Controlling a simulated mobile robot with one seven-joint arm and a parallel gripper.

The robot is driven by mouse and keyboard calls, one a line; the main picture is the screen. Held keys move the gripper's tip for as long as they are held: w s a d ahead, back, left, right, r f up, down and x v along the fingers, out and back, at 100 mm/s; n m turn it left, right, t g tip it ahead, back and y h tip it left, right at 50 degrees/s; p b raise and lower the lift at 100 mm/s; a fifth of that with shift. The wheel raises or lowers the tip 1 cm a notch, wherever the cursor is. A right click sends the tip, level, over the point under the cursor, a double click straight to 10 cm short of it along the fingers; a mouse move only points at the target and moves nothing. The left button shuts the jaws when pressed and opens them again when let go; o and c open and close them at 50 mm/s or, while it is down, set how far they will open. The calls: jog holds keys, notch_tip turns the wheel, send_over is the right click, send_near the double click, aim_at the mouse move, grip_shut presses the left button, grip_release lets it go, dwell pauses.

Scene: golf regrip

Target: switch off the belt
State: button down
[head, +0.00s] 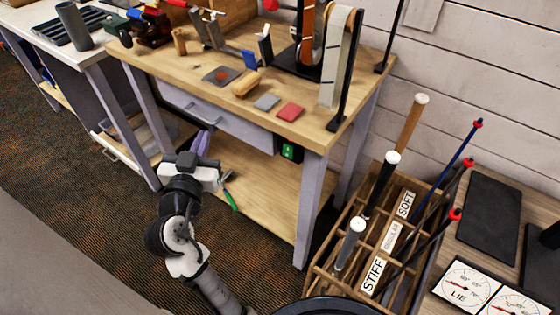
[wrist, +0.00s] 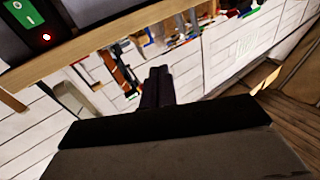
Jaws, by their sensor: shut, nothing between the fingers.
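The belt machine on the bench has an orange-brown belt (head: 308,35) and a pale grey belt (head: 337,58); I cannot tell whether either is moving. A green switch (head: 290,152) in a dark box sits on the bench front, below the top's right part. The wrist view shows the green switch (wrist: 21,14) at the upper left, with a glowing red light (wrist: 46,37) beside it.
The wooden bench top (head: 215,90) carries tools, blocks and pads. A drawer (head: 215,115) lies under it, and a lower shelf (head: 265,200) holds a green-handled tool (head: 229,198). A club rack (head: 320,268) stands to the right. Carpet (head: 90,200) is open at left.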

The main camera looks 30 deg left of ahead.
jog(key=s+d+f+m+g+h, duration=0.1)
jog(key=s+d+f+m+h, duration=0.1)
jog(key=d+f+m+h, duration=0.3)
jog(key=d+f+h, duration=0.4)
jog(key=d+f, duration=0.1)
jog(key=shift+d, duration=0.2)
jog(key=shift+f, duration=0.1)
jog(key=p, duration=0.4)
send_near(287, 155)
jog(key=w, duration=0.5)
jog(key=shift+w+d+f, duration=0.1)
jog(key=shift+w+d, duration=0.15)
jog(key=shift+d, duration=0.1)
jog(key=shift+w+d+f, duration=0.1)
jog(key=shift+w+f, duration=0.15)
jog(key=shift+w, duration=0.4)
